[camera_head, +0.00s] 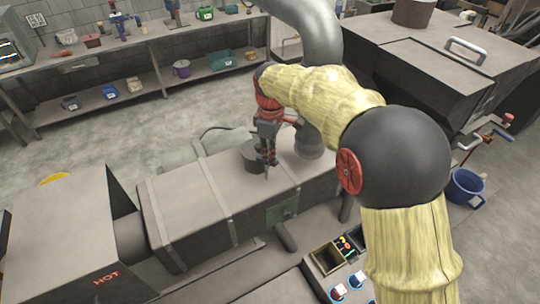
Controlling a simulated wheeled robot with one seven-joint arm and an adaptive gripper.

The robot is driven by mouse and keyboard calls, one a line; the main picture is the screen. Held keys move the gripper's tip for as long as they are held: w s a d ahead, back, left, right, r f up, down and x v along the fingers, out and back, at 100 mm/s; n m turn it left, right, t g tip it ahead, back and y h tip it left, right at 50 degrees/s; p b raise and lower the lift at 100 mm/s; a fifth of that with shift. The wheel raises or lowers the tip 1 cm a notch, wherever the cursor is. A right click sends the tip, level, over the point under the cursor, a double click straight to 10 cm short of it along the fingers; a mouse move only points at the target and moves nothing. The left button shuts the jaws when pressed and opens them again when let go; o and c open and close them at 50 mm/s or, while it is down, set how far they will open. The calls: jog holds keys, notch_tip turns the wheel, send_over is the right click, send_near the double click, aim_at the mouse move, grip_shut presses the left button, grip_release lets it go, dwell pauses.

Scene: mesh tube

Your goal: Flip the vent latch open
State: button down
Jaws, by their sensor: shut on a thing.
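My gripper (267,162) is a small dark and red tool at the end of my yellow-sleeved arm. It points down at the top of the long grey metal duct box (185,205). A short dark round vent piece (252,158) stands on the box just left of the fingers. My gripper is shut on a small part beside it, which I take to be the vent latch. The fingers hide most of that part, and its exact position is too small to tell.
A green plate (283,208) with a small fitting is on the box's front side. A large silver pipe (310,140) rises just right of my gripper. A compartment tray (328,258) sits in front. A grey block marked HOT (75,240) is at left. Open floor lies behind.

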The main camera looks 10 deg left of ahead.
jog(key=n, duration=0.4)
jog(key=shift+w+n, duration=0.3)
jog(key=shift+w, duration=0.05)
jog(key=shift+w+a+r+n+p, duration=0.1)
jog(key=shift+w+n+p, duration=0.1)
jog(key=shift+n, duration=1.1)
jog(key=shift+w+a+n+p, duration=0.1)
jog(key=shift+n+p, duration=0.1)
jog(key=shift+n, duration=1.1)
jog(key=c, duration=1.8)
grip_release()
jog(key=shift+c, duration=0.2)
notch_tip(320, 180, up, 12)
